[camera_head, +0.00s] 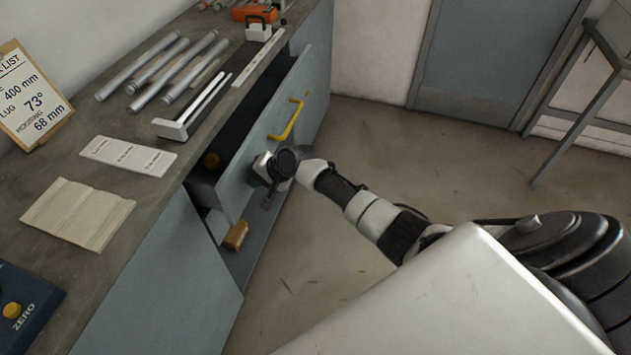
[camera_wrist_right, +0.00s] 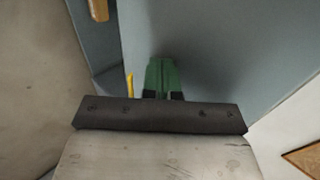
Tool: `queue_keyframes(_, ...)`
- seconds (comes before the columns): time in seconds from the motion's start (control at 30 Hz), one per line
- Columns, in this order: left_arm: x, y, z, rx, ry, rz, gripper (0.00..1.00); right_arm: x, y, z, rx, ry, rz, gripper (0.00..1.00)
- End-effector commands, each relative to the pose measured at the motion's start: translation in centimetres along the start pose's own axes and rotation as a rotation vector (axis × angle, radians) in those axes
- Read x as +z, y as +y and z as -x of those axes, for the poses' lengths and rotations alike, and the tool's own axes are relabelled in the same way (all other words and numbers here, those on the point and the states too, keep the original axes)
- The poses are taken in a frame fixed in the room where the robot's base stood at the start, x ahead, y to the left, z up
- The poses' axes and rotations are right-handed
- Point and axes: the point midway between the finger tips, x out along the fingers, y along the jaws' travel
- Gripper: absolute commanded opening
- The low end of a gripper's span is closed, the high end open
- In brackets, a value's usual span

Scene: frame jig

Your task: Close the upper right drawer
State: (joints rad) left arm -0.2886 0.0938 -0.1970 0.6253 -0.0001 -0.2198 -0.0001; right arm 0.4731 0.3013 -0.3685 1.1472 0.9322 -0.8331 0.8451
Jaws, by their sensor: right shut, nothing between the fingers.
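The upper right drawer (camera_head: 246,165) is pulled partly open, with its blue-grey front standing out from the cabinet and its dark inside showing. Its yellow bar handle (camera_head: 287,121) is on the front, beyond my right gripper. My right gripper (camera_head: 262,168) is at the near part of the drawer front, beside the handle and not around it. In the right wrist view its green fingers (camera_wrist_right: 161,78) are together and empty, close to the blue-grey front (camera_wrist_right: 230,50); I cannot tell if they touch. The yellow handle (camera_wrist_right: 130,86) shows partly there. My left gripper is out of view.
Below, a brown wooden block (camera_head: 235,236) shows at another opening. The worktop (camera_head: 75,155) holds metal tubes (camera_head: 150,68), cards, a clipboard (camera_head: 30,95) and a measuring jig.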

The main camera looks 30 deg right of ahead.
Motion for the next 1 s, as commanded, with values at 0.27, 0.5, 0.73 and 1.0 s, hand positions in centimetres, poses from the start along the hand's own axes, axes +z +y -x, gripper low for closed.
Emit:
queue_keyframes(0.27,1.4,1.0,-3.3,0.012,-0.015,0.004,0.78,0.1,-3.6,-4.7,-0.001,-0.003,-0.001,0.00)
queue_keyframes(0.5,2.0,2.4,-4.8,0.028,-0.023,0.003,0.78,0.0,-5.8,-6.8,0.000,-0.001,-0.001,0.00)
queue_keyframes(0.73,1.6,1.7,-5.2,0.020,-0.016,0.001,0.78,0.0,-6.6,-7.4,0.000,-0.001,-0.002,0.00)
queue_keyframes(1.0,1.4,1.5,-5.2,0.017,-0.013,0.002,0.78,0.1,-6.9,-7.4,-0.004,0.000,-0.001,0.00)
